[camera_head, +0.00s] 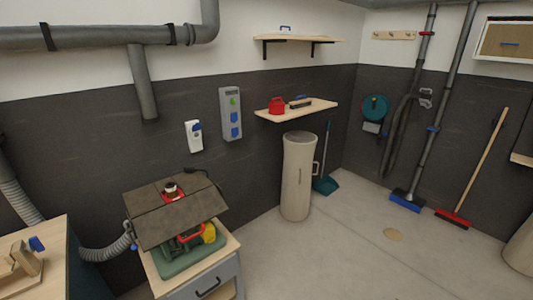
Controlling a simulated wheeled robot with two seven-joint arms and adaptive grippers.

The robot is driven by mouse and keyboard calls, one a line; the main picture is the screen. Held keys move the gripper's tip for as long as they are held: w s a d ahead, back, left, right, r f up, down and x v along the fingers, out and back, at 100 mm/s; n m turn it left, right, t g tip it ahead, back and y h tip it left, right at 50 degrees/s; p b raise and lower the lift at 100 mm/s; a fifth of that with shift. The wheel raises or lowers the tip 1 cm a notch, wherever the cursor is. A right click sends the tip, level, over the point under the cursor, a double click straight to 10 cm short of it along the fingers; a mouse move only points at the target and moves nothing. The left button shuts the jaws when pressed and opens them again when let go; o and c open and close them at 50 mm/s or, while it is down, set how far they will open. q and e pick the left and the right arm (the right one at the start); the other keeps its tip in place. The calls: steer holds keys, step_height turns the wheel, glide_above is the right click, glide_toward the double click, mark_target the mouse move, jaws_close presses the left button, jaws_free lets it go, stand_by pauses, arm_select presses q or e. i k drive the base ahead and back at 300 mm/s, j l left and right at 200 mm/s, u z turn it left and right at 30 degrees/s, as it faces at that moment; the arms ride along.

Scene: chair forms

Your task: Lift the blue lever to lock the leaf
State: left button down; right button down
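No part labelled as a lever or a leaf can be made out for certain. A small blue part (37,243) sits on a light wooden fixture (22,266) on the bench at the left edge; whether it is the blue lever I cannot tell. A brown flat panel (155,218) lies tilted over a green machine (187,257) on a grey cabinet; it may be the leaf. A red-ringed knob (171,191) stands on the panel. Neither of my grippers is in view.
A wooden bench (50,230) is at the left, with a grey hose (104,252) between it and the cabinet (205,283). A beige cylinder (298,178) stands by the wall. Brooms lean at the right. The floor (340,265) at front right is largely clear.

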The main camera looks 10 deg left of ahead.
mark_target(134, 247)
steer(key=u, duration=1.6)
